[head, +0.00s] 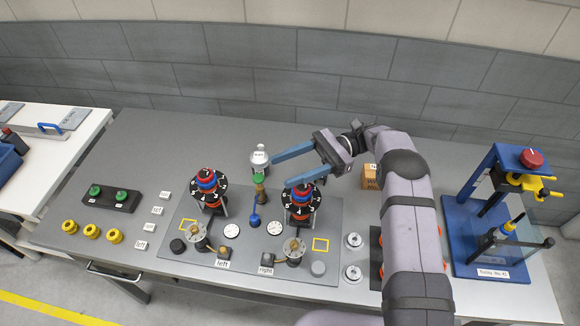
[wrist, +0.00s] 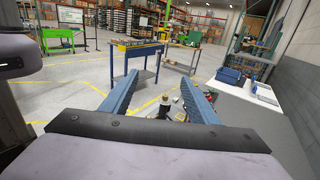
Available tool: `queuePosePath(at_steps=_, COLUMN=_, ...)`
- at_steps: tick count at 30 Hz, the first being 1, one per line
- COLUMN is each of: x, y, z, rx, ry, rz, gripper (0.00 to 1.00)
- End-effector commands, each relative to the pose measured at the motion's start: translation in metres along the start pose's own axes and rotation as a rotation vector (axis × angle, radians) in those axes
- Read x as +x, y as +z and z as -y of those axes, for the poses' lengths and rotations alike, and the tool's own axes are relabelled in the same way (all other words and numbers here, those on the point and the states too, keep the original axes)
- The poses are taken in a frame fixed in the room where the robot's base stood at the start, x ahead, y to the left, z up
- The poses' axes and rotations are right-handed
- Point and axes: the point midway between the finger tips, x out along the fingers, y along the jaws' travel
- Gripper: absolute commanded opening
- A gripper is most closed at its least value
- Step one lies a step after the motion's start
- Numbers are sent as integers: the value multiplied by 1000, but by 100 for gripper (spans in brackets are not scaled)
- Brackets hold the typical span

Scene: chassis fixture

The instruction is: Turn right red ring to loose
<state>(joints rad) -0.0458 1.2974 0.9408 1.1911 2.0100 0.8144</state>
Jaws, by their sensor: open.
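The right stack stands on a dark numbered dial (head: 316,199) above the label "right". Its red ring (head: 302,188) is near the top, close to blue parts, with an orange part lower down. My gripper (head: 282,170) is open and empty, with two long blue fingers. In the head view, the near finger overlaps the top edge of the right stack; I cannot tell whether it touches. In the wrist view, the gripper (wrist: 158,90) points out level across the room, and small, unclear items show between the fingers. The red ring cannot be made out there.
A similar left stack (head: 208,185) stands to the left on the grey plate (head: 335,250). A silver bottle (head: 260,160) and a green-topped item stand between the stacks. A blue press (head: 490,240) stands at the right.

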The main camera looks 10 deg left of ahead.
Motion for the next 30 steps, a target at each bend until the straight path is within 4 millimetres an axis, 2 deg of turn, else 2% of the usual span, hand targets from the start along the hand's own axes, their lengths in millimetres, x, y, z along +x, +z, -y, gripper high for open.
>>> queuePosePath(at_steps=8, x=-4, y=-8, z=0, rx=0, ry=-20, rz=2, gripper=55)
queuePosePath(at_steps=11, x=-11, y=-20, z=0, rx=-1, ry=-64, rz=6, gripper=55)
queuePosePath(at_steps=21, x=-53, y=-81, z=-8, rx=-3, ry=-328, rz=8, gripper=55)
queuePosePath(at_steps=25, x=-63, y=-94, z=-13, rx=0, ry=-398, rz=4, gripper=55)
queuePosePath(at_steps=30, x=-69, y=-101, z=-16, rx=3, ry=-443, rz=0, gripper=55)
